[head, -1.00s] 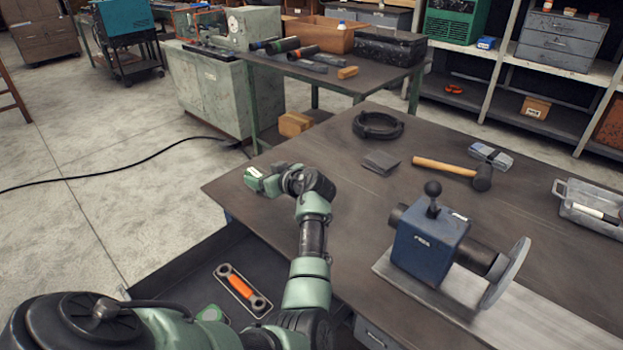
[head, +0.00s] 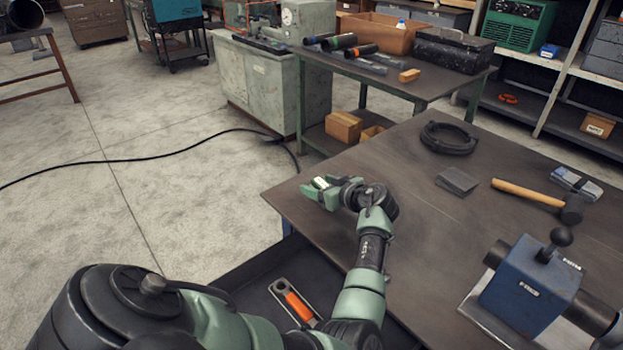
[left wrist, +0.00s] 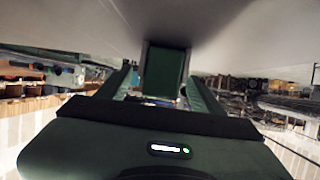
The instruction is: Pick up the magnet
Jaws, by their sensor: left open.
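No thing in view is clearly marked as the magnet. A flat dark piece with an orange handle (head: 296,303) lies in the dark tray (head: 245,283) at the bottom of the head view. I cannot tell whether it is the magnet, and its lower end is partly hidden by my arm. My left gripper (head: 320,191) is open above the near left corner of the table, pointing left, away from the orange handle. In the left wrist view its fingers (left wrist: 163,92) stand apart. A dark green block shows between them, too unclear to name. My right gripper is out of view.
The table (head: 430,240) carries a black cable coil (head: 448,138), a dark flat pad (head: 457,180), a hammer (head: 535,196) and a blue vice-like device (head: 530,285). A second bench (head: 415,88) stands behind. Open floor lies left.

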